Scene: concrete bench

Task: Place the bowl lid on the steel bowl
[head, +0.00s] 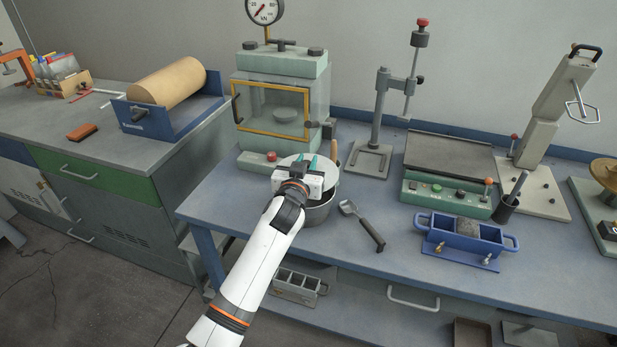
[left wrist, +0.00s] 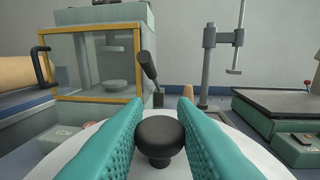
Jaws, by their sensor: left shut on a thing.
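My left gripper (head: 308,166) is shut on the dark round knob (left wrist: 160,136) of the bowl lid. The lid is a pale flat disc (head: 291,160), held about level; its rim also shows around the teal fingers in the left wrist view (left wrist: 238,147). The steel bowl (head: 319,215) stands on the blue bench below my gripper, mostly hidden by my wrist. A dark part of its opening shows to the right of my wrist, so the lid appears above and toward the back of it. The exact gap is hidden. My right gripper is not in view.
A glass-fronted chamber (head: 278,108) stands just behind the lid. A dark-handled scoop (head: 364,226) lies right of the bowl. A drill-like stand (head: 371,158) is behind right, and a blue mould (head: 464,240) is farther right. The bench front near the scoop is clear.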

